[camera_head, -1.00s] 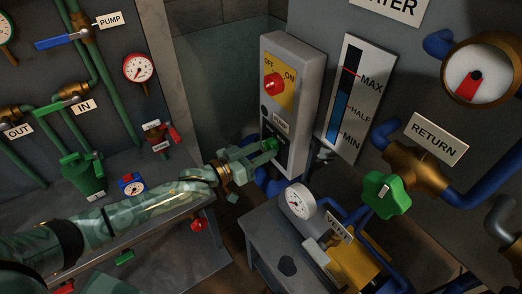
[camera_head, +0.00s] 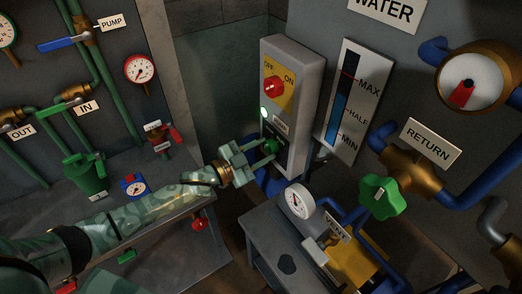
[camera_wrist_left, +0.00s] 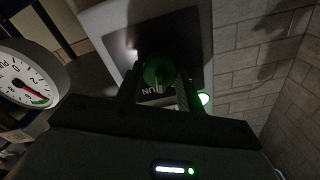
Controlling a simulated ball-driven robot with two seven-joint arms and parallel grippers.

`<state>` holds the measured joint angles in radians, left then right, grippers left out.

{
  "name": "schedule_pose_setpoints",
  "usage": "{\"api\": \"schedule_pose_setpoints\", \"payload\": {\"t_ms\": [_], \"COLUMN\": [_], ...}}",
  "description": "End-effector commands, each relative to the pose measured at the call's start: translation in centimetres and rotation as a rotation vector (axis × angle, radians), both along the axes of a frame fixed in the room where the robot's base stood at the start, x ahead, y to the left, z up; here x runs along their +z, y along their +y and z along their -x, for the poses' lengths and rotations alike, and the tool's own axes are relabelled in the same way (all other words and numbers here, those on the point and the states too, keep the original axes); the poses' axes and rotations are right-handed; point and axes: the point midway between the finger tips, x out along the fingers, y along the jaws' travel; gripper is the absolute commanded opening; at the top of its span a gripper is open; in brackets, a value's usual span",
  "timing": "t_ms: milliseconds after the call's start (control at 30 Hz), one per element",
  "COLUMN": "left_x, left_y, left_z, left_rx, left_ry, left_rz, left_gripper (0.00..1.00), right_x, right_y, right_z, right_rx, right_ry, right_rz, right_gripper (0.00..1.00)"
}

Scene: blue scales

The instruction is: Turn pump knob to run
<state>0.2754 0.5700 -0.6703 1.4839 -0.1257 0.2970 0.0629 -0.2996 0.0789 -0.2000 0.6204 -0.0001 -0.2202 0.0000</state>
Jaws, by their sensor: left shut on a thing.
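The green pump knob (camera_head: 271,146) sits low on the grey control box (camera_head: 298,140), on a dark plate. My left gripper (camera_head: 266,150) reaches in from the left and is shut on the knob, one finger on each side. In the left wrist view the knob (camera_wrist_left: 157,72) shows between the two fingers, beside a partly hidden label that reads "UN". A small lamp (camera_head: 264,113) on the box glows pale green-white. A lit green lamp (camera_wrist_left: 204,99) also shows in the left wrist view. My right gripper is out of view.
A white gauge (camera_head: 299,201) and a grey bench (camera_head: 262,228) stand below, with blue pipes close by. A green return valve (camera_head: 382,196) is at the right. A level scale (camera_head: 352,100) stands beside the box.

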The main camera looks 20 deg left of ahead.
Motion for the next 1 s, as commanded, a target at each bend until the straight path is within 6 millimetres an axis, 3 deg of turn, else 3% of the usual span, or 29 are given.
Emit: {"api": "schedule_pose_setpoints", "payload": {"t_ms": [400, 1000], "left_x": [-0.06, -0.08], "left_y": [0.02, 0.02], "left_z": [0.00, 0.01], "left_rx": [0.000, 0.000], "left_ry": [-0.168, -0.220], "left_rz": [-0.217, -0.284], "left_gripper": [0.15, 0.15], "right_x": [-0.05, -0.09], "right_y": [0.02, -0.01], "right_z": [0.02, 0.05], "right_rx": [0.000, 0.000], "right_ry": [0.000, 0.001], "right_rz": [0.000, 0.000], "right_gripper": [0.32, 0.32]}}
